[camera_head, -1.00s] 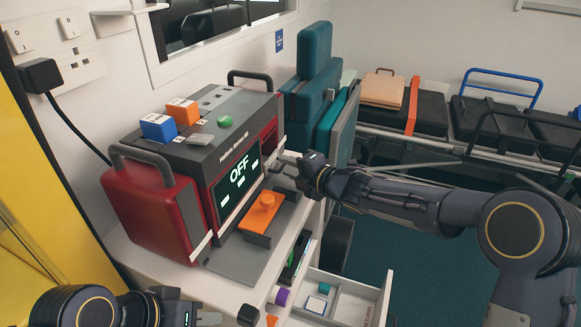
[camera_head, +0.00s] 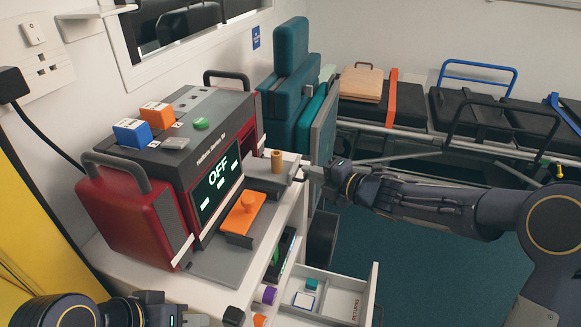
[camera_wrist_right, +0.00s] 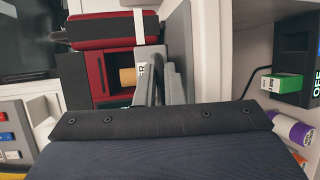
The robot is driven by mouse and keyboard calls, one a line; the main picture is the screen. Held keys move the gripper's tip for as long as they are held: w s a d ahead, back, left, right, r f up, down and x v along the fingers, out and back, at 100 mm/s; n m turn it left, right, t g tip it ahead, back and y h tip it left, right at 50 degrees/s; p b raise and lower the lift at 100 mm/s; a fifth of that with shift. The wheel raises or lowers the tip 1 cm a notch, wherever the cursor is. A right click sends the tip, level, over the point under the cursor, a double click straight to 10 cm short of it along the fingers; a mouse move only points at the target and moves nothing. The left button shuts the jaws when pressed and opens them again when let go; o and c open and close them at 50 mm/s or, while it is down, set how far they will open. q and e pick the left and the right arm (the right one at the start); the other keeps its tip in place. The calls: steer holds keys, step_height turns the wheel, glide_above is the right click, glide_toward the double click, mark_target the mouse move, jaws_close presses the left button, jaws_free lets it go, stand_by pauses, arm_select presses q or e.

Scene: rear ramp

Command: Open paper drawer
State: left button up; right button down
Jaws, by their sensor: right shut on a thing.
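The red and black monitor (camera_head: 165,165), its screen reading OFF, stands on a white cabinet. Its grey paper drawer (camera_head: 283,178) is out at the right end, with a tan paper roll (camera_head: 277,162) standing in it. The roll also shows in the right wrist view (camera_wrist_right: 127,76), beside the drawer's grey front with part of a label. My right gripper (camera_head: 310,173) is shut on the front of the paper drawer; its fingers (camera_wrist_right: 160,88) partly hide it. My left gripper (camera_head: 195,321) is at the bottom left, cut by the frame edge, apart from the monitor.
An orange knobbed piece (camera_head: 243,215) sits before the screen. A white cabinet drawer (camera_head: 345,303) with small items stands open below. Blue and orange blocks lie on the monitor. Teal cushions (camera_head: 287,95) and a stretcher are behind. Floor at the right is free.

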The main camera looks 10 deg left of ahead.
steer(key=shift+s, duration=0.35)
steer(key=c, duration=2)
jaws_free()
steer(key=shift+g, duration=0.3)
steer(key=o, duration=0.5)
steer(key=shift+s+r, duration=0.15)
steer(key=shift+s, duration=0.05)
steer(key=shift+v, duration=3.9)
steer(key=shift+d, duration=0.15)
